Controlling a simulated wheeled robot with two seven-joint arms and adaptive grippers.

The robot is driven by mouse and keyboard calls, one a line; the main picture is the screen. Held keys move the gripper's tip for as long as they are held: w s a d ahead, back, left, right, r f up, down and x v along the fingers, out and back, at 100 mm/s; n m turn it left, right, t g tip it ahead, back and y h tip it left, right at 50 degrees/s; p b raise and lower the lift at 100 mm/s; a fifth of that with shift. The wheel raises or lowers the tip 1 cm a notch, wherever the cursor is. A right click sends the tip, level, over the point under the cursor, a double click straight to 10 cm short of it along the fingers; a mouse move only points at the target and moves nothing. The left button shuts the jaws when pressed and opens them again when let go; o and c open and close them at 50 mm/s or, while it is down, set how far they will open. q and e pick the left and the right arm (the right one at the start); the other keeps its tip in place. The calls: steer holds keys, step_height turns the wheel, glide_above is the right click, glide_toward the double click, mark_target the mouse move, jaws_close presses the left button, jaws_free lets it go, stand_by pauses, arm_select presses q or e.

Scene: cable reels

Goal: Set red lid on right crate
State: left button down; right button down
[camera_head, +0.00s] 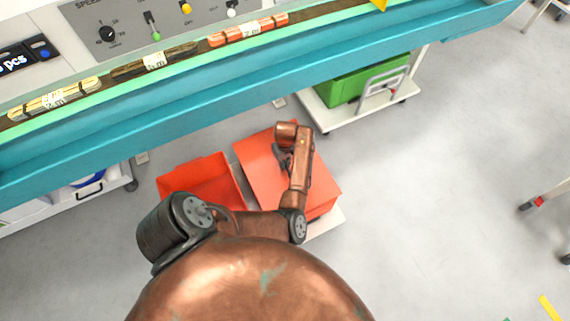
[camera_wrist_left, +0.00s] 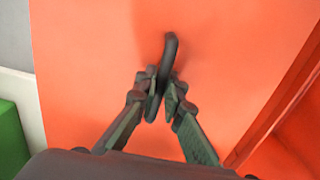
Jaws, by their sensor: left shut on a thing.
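The red lid (camera_head: 262,165) is a flat panel covering the right crate, whose red side (camera_head: 325,207) shows below the lid's near right corner. I cannot tell whether the lid rests fully on the rim. My left gripper (camera_head: 284,157) is above the lid. In the left wrist view the gripper (camera_wrist_left: 160,92) is shut on the lid's dark curved handle (camera_wrist_left: 169,52), with the lid surface (camera_wrist_left: 85,85) spread beneath it. My right gripper is not in view.
An open red crate (camera_head: 205,172) stands just left of the covered one. A teal conveyor (camera_head: 300,72) with cable bundles crosses behind. A green crate (camera_head: 365,80) sits on a low cart (camera_head: 340,116) at the back. The grey floor at right is mostly clear.

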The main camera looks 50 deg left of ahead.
arm_select(q)
steer(key=c, duration=2)
jaws_free()
steer(key=shift+o, duration=0.2)
step_height(320, 180, up, 12)
